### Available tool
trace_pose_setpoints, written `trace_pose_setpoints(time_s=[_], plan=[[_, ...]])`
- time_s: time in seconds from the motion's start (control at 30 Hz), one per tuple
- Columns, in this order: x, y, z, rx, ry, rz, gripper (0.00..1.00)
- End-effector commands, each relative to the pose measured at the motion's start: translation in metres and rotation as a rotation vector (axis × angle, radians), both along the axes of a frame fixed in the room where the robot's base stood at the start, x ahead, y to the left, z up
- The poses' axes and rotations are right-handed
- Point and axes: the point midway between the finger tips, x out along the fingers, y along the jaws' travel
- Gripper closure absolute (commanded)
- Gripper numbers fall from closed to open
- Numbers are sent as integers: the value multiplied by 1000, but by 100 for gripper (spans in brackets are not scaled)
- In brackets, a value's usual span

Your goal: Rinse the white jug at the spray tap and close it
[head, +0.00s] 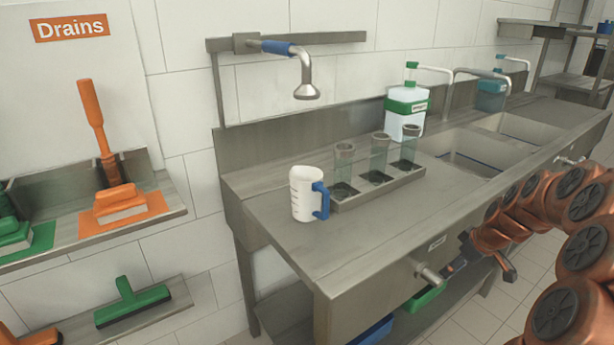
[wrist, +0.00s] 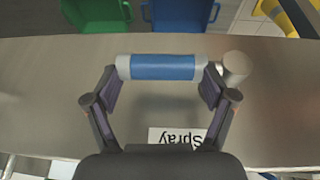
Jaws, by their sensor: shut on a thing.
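The white jug (head: 303,195) with a blue handle stands upright on the steel counter in the head view, below the spray tap (head: 307,90). No water shows from the spray head. My gripper (head: 462,266) is at the counter's front edge, away from the jug. In the wrist view my gripper (wrist: 162,85) is shut on a blue lever (wrist: 163,67) with pale ends, with one finger at each end. The label "Spray" (wrist: 180,138) lies beside it, upside down in the picture. The jug is not in the wrist view.
A rack (head: 385,186) with several clear tubes stands right of the jug. A green-labelled bottle (head: 406,112) is behind it, and sink basins (head: 470,150) lie to the right. A round metal knob (wrist: 236,66) sits close to the right finger. A brush shelf (head: 60,235) is at left.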

Motion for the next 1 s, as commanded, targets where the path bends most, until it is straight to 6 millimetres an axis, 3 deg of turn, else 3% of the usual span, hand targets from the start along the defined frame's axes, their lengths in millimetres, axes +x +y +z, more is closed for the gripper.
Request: trace_pose_setpoints(time_s=[0.3,0.33,0.47,0.83,1.0], plan=[[1,-1,7,-31,-24,1,55],[1,-1,7,-31,-24,1,14],[1,0,6,-30,-23,0,0],[0,-1,6,-28,-21,-1,0],[-5,-3,21,-30,-25,-1,0]])
